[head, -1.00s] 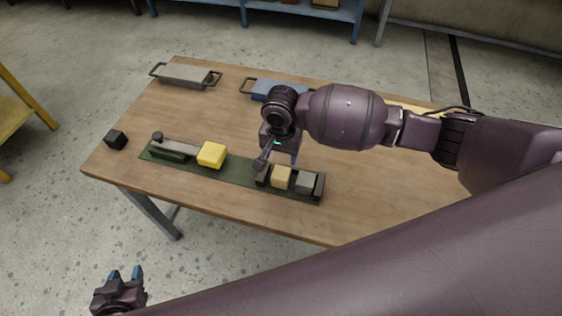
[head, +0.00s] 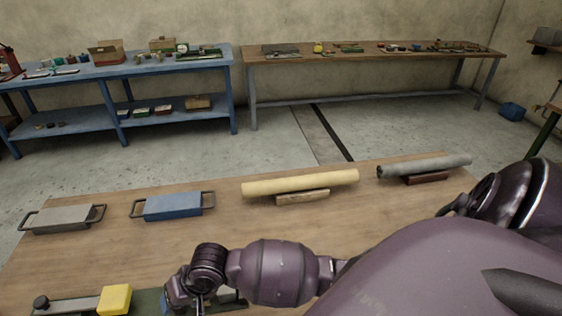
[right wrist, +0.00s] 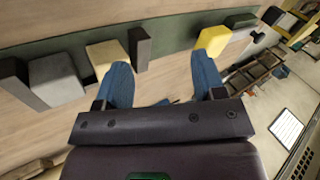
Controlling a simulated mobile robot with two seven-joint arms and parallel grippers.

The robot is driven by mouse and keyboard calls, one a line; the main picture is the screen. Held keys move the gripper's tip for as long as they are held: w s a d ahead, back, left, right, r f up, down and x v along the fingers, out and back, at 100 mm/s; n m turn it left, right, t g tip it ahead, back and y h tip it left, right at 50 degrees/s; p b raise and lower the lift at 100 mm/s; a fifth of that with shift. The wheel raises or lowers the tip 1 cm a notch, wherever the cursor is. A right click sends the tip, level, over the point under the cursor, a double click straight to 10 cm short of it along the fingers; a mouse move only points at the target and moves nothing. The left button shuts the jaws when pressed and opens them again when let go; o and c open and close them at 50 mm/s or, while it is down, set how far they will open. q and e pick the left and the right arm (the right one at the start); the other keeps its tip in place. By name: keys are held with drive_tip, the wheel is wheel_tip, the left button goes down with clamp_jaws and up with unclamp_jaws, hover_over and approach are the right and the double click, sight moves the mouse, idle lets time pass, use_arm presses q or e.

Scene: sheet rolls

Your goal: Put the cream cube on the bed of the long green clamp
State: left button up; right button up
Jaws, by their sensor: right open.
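The long green clamp (head: 149,301) shows only in part at the bottom of the head view, behind my right arm. In the right wrist view its green bed (right wrist: 173,33) crosses the top. The cream cube (right wrist: 102,55) stands there beside a dark upright jaw (right wrist: 141,47), with a grey block (right wrist: 57,80) on its other side. A yellow cube (right wrist: 213,40) is farther right on the clamp. My right gripper (right wrist: 162,70) is open, nothing visible between its blue fingers; one fingertip overlaps the cream cube's edge in view, contact unclear. My left gripper is out of view.
On the far part of the table are a grey handled plate (head: 62,218), a blue handled plate (head: 173,206), a cream roll (head: 300,182) and a grey roll (head: 424,166), each roll on a support. Benches stand beyond. Bare wood lies between these and the clamp.

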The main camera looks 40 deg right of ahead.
drive_tip(key=s+d+f+t, duration=0.1)
drive_tip(key=d, duration=0.1)
drive_tip(key=s+d+f+n+t, duration=0.1)
drive_tip(key=s+d+t, duration=0.1)
drive_tip(key=d, duration=0.1)
drive_tip(key=s+d+f+t+h, duration=0.1)
drive_tip(key=s+d+t, duration=0.1)
drive_tip(key=shift+d+n, duration=0.3)
drive_tip(key=shift+d, duration=0.05)
drive_tip(key=s+d+t+h, duration=0.1)
drive_tip(key=s+d, duration=0.2)
drive_tip(key=s+d+f+n+t+h, duration=0.1)
drive_tip(key=s+d+h, duration=0.1)
drive_tip(key=d, duration=0.2)
drive_tip(key=s+d+n+h, duration=0.1)
drive_tip(key=s+d, duration=0.2)
drive_tip(key=shift+s+d+f+t, duration=0.3)
drive_tip(key=shift+s+t, duration=0.05)
drive_tip(key=shift+t, duration=0.05)
